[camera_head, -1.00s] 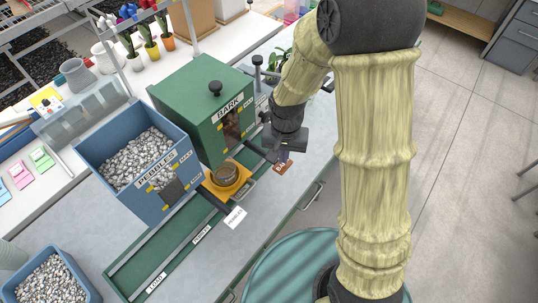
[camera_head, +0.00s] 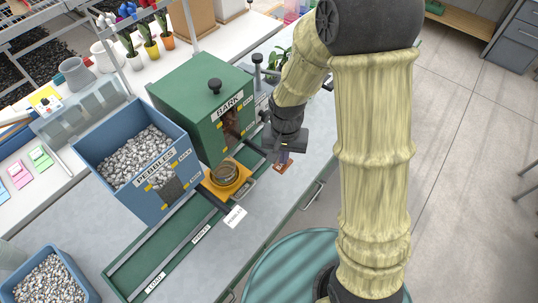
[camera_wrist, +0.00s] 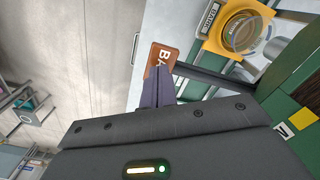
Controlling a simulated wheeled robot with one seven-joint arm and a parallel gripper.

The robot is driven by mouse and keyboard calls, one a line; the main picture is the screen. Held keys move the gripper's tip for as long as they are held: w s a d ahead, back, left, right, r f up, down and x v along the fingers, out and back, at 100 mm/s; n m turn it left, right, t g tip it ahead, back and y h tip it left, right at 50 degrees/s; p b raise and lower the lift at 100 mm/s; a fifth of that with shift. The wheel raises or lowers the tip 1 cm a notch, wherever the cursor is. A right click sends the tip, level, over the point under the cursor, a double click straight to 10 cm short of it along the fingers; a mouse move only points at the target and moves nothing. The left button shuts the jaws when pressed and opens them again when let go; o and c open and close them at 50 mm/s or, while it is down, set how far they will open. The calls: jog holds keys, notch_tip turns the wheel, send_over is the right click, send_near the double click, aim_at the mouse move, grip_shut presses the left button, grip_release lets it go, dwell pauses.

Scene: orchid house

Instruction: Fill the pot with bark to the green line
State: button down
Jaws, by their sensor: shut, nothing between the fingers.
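The pot (camera_head: 224,174) is a small clear round vessel on a yellow carriage (camera_head: 243,189), below the front of the green BARK bin (camera_head: 190,92). It shows in the wrist view (camera_wrist: 239,32) at the upper right; its fill level and green line are not clear. Brown bark (camera_head: 231,122) shows in the bin's front window. A dark lever arm (camera_wrist: 205,76) reaches from the bin to an orange-brown tag marked "BA" (camera_wrist: 158,55). My gripper (camera_head: 285,155) is shut and empty, its fingertips (camera_wrist: 157,78) right at this tag. I cannot tell whether they touch.
A blue PEBBLES bin (camera_head: 103,150) stands left of the bark bin. A green track (camera_head: 150,255) with labelled stops runs toward the lower left. A blue tub of pebbles (camera_head: 88,290) is at the lower left. Open floor lies to the right of the bench.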

jog(key=shift+f+b, duration=1)
jog(key=shift+f, duration=0.4)
jog(key=shift+f+b, duration=0.65)
jog(key=shift+f, duration=0.2)
jog(key=shift+r, duration=0.15)
dwell(1.7)
notch_tip(320, 180, up, 8)
jog(key=p, duration=0.7)
dwell(0.6)
